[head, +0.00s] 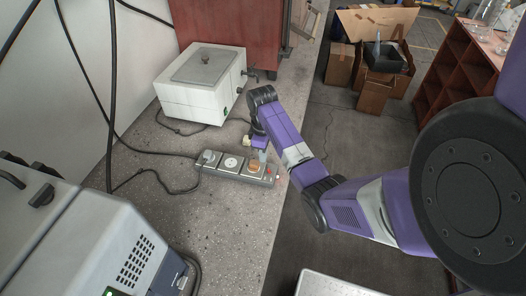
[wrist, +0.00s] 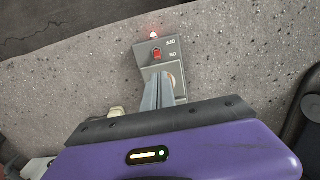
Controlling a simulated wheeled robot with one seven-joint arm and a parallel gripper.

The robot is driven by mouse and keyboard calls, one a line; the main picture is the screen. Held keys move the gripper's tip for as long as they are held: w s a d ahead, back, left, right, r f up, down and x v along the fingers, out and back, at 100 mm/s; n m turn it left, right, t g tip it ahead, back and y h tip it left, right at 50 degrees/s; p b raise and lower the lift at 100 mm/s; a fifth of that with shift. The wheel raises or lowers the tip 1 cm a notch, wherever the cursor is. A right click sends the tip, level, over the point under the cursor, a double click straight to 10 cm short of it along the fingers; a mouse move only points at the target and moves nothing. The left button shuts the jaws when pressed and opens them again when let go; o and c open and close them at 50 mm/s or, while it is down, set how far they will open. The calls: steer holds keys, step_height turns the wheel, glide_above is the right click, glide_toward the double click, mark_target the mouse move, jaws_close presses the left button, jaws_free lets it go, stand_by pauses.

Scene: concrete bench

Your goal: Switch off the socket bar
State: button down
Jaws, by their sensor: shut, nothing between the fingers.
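The grey socket bar (head: 232,174) lies on the concrete bench, with a grey plug, a white socket and an orange plug (head: 255,168) along it. Its end shows in the wrist view (wrist: 179,59), with a red switch (wrist: 157,53) beside OFF and ON lettering. A small red lamp (wrist: 153,35) glows at that end. I cannot tell which way the switch is tipped. My gripper (wrist: 160,76) is shut and empty, its fingertips over the bar just short of the switch. In the head view my gripper (head: 263,157) hangs over the right part of the bar. Contact cannot be told.
A white lidded box (head: 203,88) stands behind the bar, and a grey machine (head: 95,250) stands at front left. Black cables (head: 150,152) run over the bench to the left. The bench edge is close on the right; cardboard boxes (head: 374,92) stand on the floor beyond.

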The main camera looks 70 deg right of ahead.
mark_target(264, 170)
step_height(264, 170, down, 6)
stand_by(0.4)
steer(key=shift+s+t, duration=0.15)
steer(key=shift+t, duration=0.15)
